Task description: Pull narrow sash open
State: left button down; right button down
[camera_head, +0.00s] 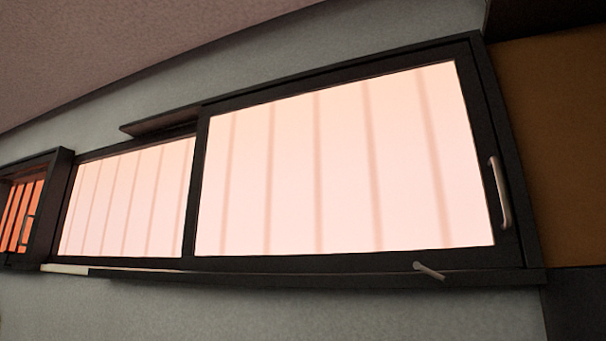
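A dark-framed window fills the middle of the view, seen tilted. Its wide right sash (345,165) has a pale upright handle (500,192) on its right edge. A narrower pane (125,200) stands to its left, partly behind the wide sash's frame. At the far left edge a small dark-framed window (22,215) shows orange light through bars, with a small handle (28,230); it is cut off by the picture edge. I cannot tell for sure which of these is the narrow sash. Neither of my grippers is in view.
A small pale lever (429,270) sticks out at the dark sill (320,279). A whitish strip (65,269) lies at the sill's left end. Grey wall (300,315) surrounds the window, and a brown panel (560,150) stands at the right.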

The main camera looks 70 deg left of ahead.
aim_at(391, 165)
jog(key=u, duration=1.3)
jog(key=k+l+u, duration=0.1)
jog(key=u, duration=0.3)
jog(key=k+u, duration=0.25)
jog(key=u, duration=0.15)
jog(key=i, duration=0.35)
